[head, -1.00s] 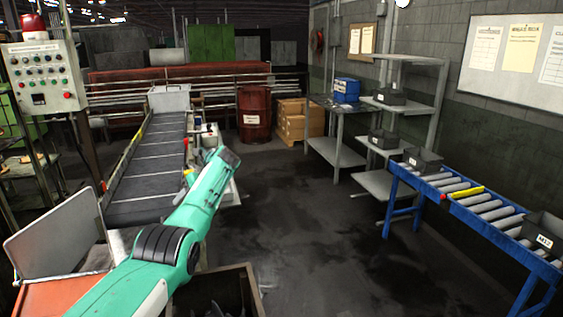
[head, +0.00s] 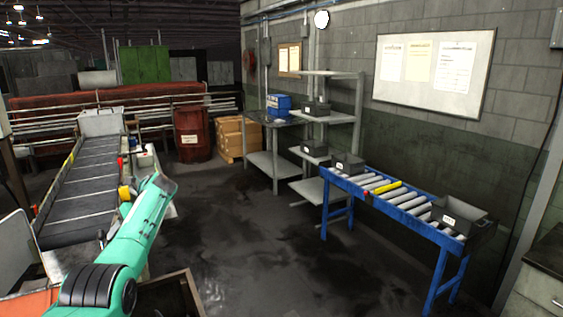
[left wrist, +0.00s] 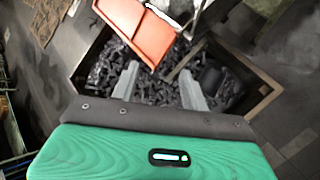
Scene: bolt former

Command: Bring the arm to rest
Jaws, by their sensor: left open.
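My left arm (head: 118,245) is green and reaches in from the lower left in the head view, pointing up and right beside the conveyor. Its gripper does not show clearly there. In the left wrist view my left gripper (left wrist: 160,90) has its two pale fingers apart, with nothing between them. Behind the fingers is a wooden crate (left wrist: 264,103) of dark metal parts, below the gripper. My right gripper is in neither view.
An inclined conveyor (head: 85,185) with an orange chute (left wrist: 147,38) stands at left. A blue roller table (head: 408,200) with dark bins (head: 460,212) is at right. A red drum (head: 192,135) and shelves (head: 330,120) stand behind. The middle floor is clear.

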